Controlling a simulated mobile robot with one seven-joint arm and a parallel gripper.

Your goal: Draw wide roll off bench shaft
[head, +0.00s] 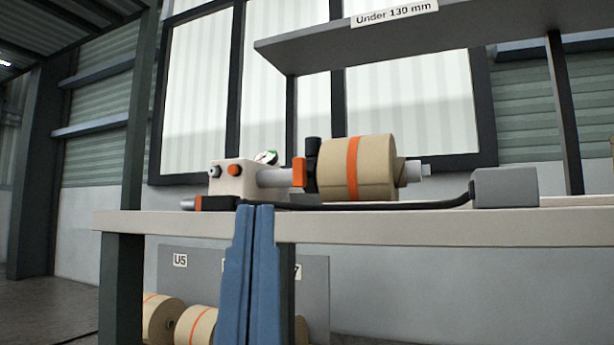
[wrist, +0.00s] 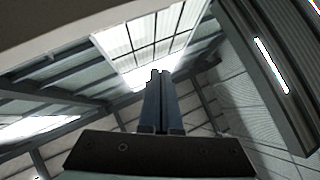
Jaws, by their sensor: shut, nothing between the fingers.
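The wide roll (head: 357,168), brown kraft paper with an orange band, sits on a grey horizontal shaft (head: 417,170) above the bench (head: 420,229). The shaft comes out of a pale block (head: 232,178) with a gauge and an orange knob. An orange piece (head: 299,172) and a black part (head: 312,160) stand at the roll's left side. My gripper (head: 258,208) has blue fingers, is shut and empty, and points upward in front of the bench edge, below and left of the roll. In the wrist view the shut fingers (wrist: 157,73) point toward the roof and windows; no roll shows there.
A black hose (head: 410,206) runs along the bench from a nozzle (head: 210,203) to a grey box (head: 505,187). A shelf (head: 400,38) labelled "Under 130 mm" hangs above. More rolls (head: 196,327) lie under the bench by a grey panel (head: 200,270).

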